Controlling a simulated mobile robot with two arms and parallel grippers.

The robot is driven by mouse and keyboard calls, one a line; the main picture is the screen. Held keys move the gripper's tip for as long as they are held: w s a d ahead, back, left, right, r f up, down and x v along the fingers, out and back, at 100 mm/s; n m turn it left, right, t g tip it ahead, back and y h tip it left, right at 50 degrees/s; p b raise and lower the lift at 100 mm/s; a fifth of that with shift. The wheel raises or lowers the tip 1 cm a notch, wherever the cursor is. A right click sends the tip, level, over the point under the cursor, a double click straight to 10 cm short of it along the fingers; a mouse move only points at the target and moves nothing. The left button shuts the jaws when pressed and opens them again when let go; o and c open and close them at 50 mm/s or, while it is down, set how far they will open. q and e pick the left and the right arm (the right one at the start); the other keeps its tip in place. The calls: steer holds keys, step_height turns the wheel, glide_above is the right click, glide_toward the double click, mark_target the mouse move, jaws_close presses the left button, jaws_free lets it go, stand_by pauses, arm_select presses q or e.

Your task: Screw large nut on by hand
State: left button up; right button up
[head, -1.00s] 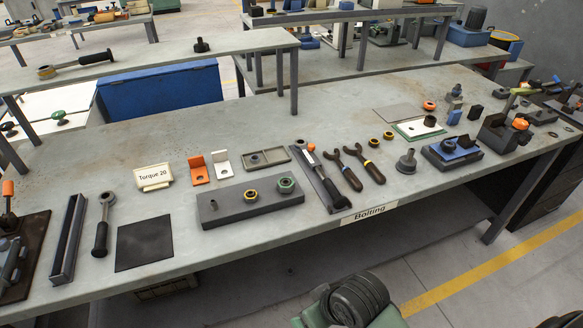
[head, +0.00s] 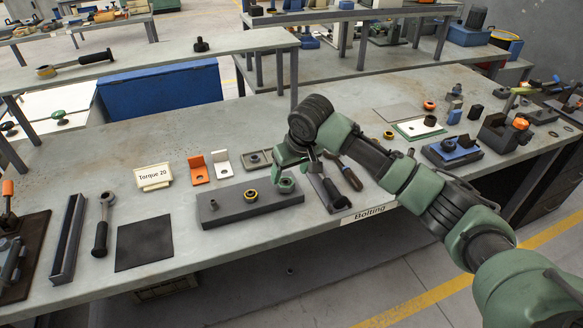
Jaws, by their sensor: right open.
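The large green nut (head: 286,187) sits at the right end of a grey block (head: 235,209) on the bench. A yellow-ringed nut or bolt (head: 250,196) stands at the block's middle and a smaller dark fitting at its left end. My right gripper (head: 298,169) points down just above and behind the green nut, open. I cannot tell whether its fingers touch the nut, and part of the nut's surroundings is hidden by the gripper. My left gripper is not in view.
Orange (head: 197,169) and white (head: 222,163) brackets stand behind the block. Wrenches (head: 350,178) lie to its right, partly hidden by my right arm. A "Torque 20" sign (head: 153,177), a ratchet (head: 102,225) and a black mat (head: 144,242) lie to the left.

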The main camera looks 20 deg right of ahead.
mark_target(286, 182)
steer(key=x, duration=0.5)
steer(key=p+x, duration=0.1)
steer(key=x, duration=0.1)
steer(key=shift+w+d, duration=0.2)
steer(key=shift+w, duration=0.2)
jaws_close()
